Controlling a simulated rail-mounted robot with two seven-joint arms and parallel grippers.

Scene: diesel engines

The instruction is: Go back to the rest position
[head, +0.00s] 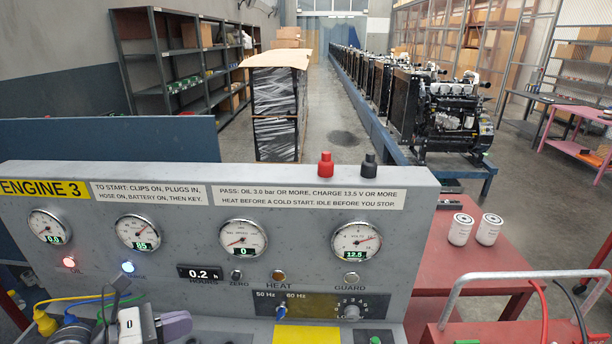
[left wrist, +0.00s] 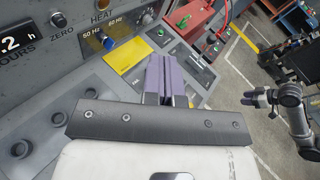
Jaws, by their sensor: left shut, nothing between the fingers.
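My left gripper (head: 176,325) shows at the bottom left of the head view, low in front of the grey engine panel (head: 318,225). Its purple fingers also show in the left wrist view (left wrist: 166,82), pressed together with nothing between them. They point over the lower part of the panel, near a yellow plate (left wrist: 124,55). In the left wrist view, a grey jointed arm (left wrist: 290,108) that looks like my right one stands at the right over the floor. Its jaws are too small to read.
Red and black terminals (head: 325,165) top the panel. Yellow and blue leads (head: 75,299) lie near my left gripper. A red table (head: 468,250) carries two white canisters (head: 460,229). A red case with a grey handle (head: 520,275) is at the right. Engines (head: 455,115) line a blue rail behind.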

